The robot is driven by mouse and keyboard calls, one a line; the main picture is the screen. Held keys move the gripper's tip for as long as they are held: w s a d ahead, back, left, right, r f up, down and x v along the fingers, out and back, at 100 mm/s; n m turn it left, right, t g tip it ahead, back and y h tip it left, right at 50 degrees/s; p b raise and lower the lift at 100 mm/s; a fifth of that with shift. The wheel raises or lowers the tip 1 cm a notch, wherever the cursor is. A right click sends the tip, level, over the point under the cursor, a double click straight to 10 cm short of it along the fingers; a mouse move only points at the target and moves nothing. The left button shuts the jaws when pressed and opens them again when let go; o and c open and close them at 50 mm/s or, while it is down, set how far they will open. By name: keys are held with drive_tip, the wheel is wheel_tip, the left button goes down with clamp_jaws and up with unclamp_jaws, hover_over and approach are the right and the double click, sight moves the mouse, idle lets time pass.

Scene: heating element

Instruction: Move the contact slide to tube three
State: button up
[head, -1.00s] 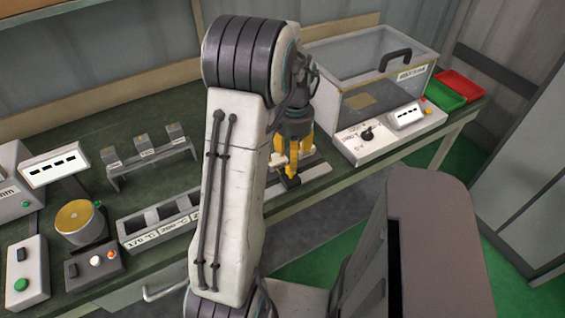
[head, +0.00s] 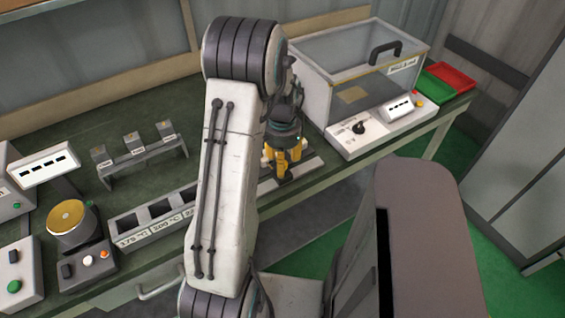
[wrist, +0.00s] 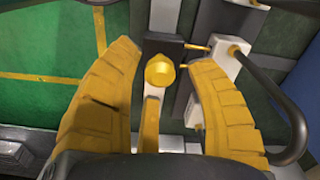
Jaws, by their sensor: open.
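My gripper (head: 284,170) is over a pale rail fixture on the bench, right of my arm in the head view. In the wrist view my gripper's two yellow fingers (wrist: 165,90) are spread apart. A round brass-coloured knob (wrist: 160,72), which looks like part of the contact slide, stands between them with visible gaps to both fingers. A pale bar runs below the knob towards the palm. A white post (wrist: 232,58) with a black cable is beside the right finger. My arm and fingers hide much of the fixture; I cannot make out tube numbers.
A clear-walled box (head: 350,75) with a black handle stands right of the fixture, with green (head: 438,90) and red (head: 455,76) trays beyond. A temperature-labelled block holder (head: 150,226) and a gold-topped device (head: 72,222) are on the left. The bench's front edge is close.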

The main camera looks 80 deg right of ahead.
drive_tip(key=shift+f, duration=0.65)
drive_tip(key=shift+c, duration=0.2)
clamp_jaws()
